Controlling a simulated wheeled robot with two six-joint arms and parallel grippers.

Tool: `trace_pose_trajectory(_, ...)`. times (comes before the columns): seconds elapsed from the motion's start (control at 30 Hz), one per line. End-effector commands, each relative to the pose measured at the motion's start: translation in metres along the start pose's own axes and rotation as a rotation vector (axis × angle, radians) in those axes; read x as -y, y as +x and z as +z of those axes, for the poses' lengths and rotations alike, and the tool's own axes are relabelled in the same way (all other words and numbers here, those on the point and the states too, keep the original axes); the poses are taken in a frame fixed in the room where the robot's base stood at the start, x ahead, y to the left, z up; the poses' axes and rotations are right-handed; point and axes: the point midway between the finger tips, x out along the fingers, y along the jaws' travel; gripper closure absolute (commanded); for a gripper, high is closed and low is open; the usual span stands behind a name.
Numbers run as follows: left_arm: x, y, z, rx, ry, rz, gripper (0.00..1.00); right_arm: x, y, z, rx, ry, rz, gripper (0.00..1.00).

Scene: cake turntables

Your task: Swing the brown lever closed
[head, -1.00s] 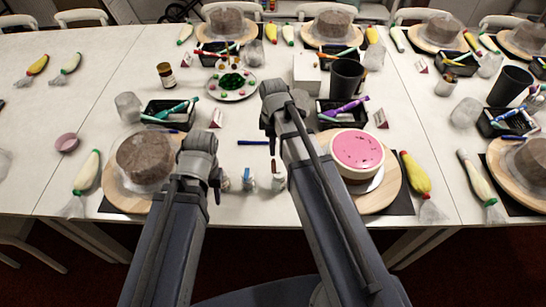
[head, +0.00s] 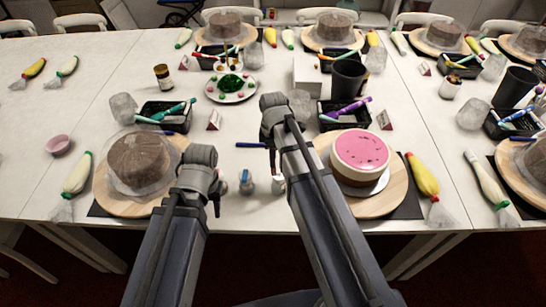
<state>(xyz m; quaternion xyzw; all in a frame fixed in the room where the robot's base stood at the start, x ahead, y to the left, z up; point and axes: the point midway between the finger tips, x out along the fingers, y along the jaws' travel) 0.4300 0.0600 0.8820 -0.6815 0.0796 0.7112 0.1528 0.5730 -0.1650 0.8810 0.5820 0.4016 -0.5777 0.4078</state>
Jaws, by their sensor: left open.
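I cannot make out a brown lever in the head view. The left turntable (head: 106,190) holds a brown cake (head: 138,158) under clear wrap. The right turntable (head: 395,195) holds a cake with a pink top (head: 361,150). My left gripper (head: 218,198) is a small dark shape at the end of my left arm, just right of the left turntable; it is open and touches nothing that I can see. My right gripper (head: 272,160) is mostly hidden by its own arm, left of the pink cake, and its jaws do not show clearly.
Small bottles (head: 246,182) stand between my arms. Black trays of pens (head: 165,120) stand behind the left turntable. A black cup (head: 347,78) and a plate of coloured sweets (head: 231,90) are farther back. A piping bag (head: 77,175) lies at the left.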

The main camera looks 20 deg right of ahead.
Motion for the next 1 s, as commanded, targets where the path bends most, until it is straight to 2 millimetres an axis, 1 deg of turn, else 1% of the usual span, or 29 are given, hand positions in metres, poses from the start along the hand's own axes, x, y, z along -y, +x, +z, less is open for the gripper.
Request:
trace_pose_trajectory(0.03, 0.0, 0.0, 0.0, 0.0, 0.0, 0.0, 0.57, 0.0, 0.0, 0.0, 0.0, 0.0, 0.0, 0.76)
trace_pose_trajectory(0.2, 0.0, 0.0, 0.0, 0.0, 0.0, 0.0, 0.57, 0.0, 0.0, 0.0, 0.0, 0.0, 0.0, 0.95)
trace_pose_trajectory(0.27, 0.0, 0.0001, 0.0, 0.0, 0.0, 0.0, 0.57, 0.0, 0.0001, 0.0, 0.0, 0.0, 0.0, 1.0)
trace_pose_trajectory(0.77, 0.0, 0.0001, 0.0, 0.0, 0.0, 0.0, 0.57, 0.0, 0.0001, 0.0001, 0.0, 0.004, 0.0, 1.0)
trace_pose_trajectory(1.0, 0.0, 0.0001, 0.0, 0.0, 0.0, 0.0, 0.57, -0.0003, 0.0001, 0.0039, 0.001, 0.079, 0.0, 1.0)
